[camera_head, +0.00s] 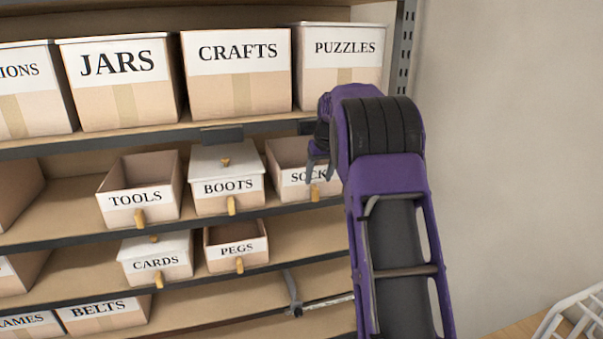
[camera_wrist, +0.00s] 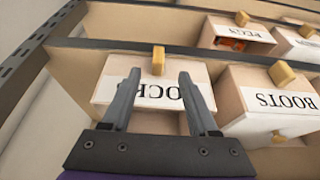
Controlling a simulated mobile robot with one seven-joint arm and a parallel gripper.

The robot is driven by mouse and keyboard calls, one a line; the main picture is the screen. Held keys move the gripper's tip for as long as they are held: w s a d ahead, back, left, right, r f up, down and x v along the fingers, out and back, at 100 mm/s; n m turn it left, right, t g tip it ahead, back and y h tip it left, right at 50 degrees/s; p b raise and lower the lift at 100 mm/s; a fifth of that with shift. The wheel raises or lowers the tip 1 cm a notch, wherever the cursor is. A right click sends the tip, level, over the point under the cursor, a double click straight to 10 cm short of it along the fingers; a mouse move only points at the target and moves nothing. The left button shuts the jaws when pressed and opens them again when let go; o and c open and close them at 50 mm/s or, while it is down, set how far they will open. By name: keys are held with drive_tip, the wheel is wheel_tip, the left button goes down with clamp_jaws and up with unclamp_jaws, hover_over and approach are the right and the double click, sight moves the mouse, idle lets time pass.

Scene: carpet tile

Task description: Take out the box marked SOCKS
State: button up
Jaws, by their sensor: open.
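The box marked SOCKS (camera_head: 285,154) is a small tan open-topped box with a white label and a wooden pull, at the right end of the middle shelf. My arm hides its right part in the head view. In the wrist view the SOCKS box (camera_wrist: 110,92) appears upside down, its wooden pull (camera_wrist: 158,60) just beyond the fingertips. My gripper (camera_wrist: 160,74) is open, with its two fingers in front of the label, one on each side of the pull's line. Whether they touch the box I cannot tell. In the head view my gripper (camera_head: 316,168) is at the box's front.
The BOOTS box (camera_head: 228,184) stands close to the left of SOCKS, with the TOOLS box (camera_head: 140,195) beyond. The shelf above holds the PUZZLES box (camera_head: 340,60). Below are the PEGS box (camera_head: 237,250) and free shelf. A metal upright (camera_head: 405,45) and wall bound the right.

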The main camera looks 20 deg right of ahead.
sight(316, 189)
drive_tip(key=x, duration=0.8)
drive_tip(key=shift+w+d, duration=0.15)
drive_tip(key=shift+w, duration=0.1)
drive_tip(key=shift+r, duration=0.1)
clamp_jaws()
